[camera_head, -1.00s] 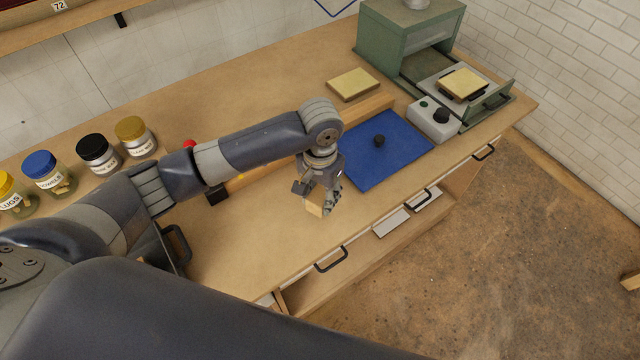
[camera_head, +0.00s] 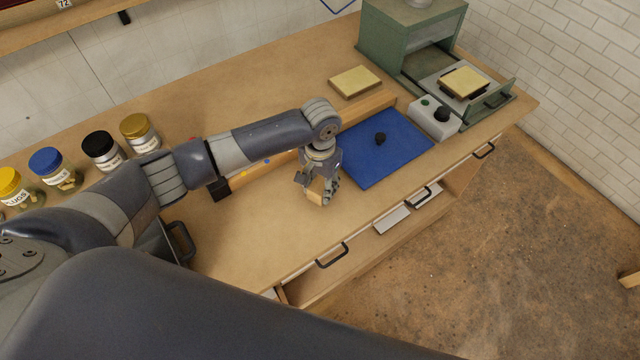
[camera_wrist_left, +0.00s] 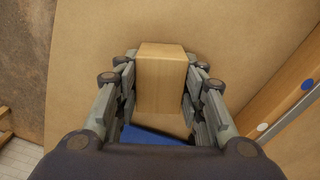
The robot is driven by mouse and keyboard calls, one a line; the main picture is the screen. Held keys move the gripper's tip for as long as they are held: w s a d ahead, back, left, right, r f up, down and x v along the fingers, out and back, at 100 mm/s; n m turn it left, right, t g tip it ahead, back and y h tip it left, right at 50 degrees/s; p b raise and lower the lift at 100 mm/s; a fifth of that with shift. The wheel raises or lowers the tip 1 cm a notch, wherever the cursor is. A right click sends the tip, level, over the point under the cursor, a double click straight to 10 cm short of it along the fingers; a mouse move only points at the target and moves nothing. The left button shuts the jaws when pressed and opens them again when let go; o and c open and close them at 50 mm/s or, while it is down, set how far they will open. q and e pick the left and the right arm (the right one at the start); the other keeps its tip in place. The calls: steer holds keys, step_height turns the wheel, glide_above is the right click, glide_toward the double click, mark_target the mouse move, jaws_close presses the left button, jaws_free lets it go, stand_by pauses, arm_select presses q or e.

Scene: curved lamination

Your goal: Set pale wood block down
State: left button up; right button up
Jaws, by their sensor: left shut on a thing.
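The pale wood block (camera_wrist_left: 161,80) sits between both fingers of my left gripper in the left wrist view, with the bench top behind it. My left gripper (camera_wrist_left: 160,95) is shut on the block. In the head view, the left gripper (camera_head: 318,194) hangs over the wooden bench (camera_head: 250,235), just left of the blue mat. There, only a small part of the block (camera_head: 314,197) shows between the fingers. I cannot tell whether the block touches the bench. My right gripper is not in view.
The blue mat (camera_head: 385,160) carries a black knob. A wooden rail (camera_head: 262,166) runs behind the gripper. A grey control box (camera_head: 434,118) and green press (camera_head: 405,40) stand at the right. Several jars (camera_head: 100,149) line the left. Bench space left of the gripper is clear.

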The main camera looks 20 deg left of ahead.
mark_target(320, 185)
arm_select(q)
steer(key=shift+f, duration=0.15)
steer(key=o, duration=1)
steer(key=shift+o, duration=0.2)
step_height(320, 185, up, 12)
steer(key=b, duration=0.1)
steer(key=shift+r, duration=0.2)
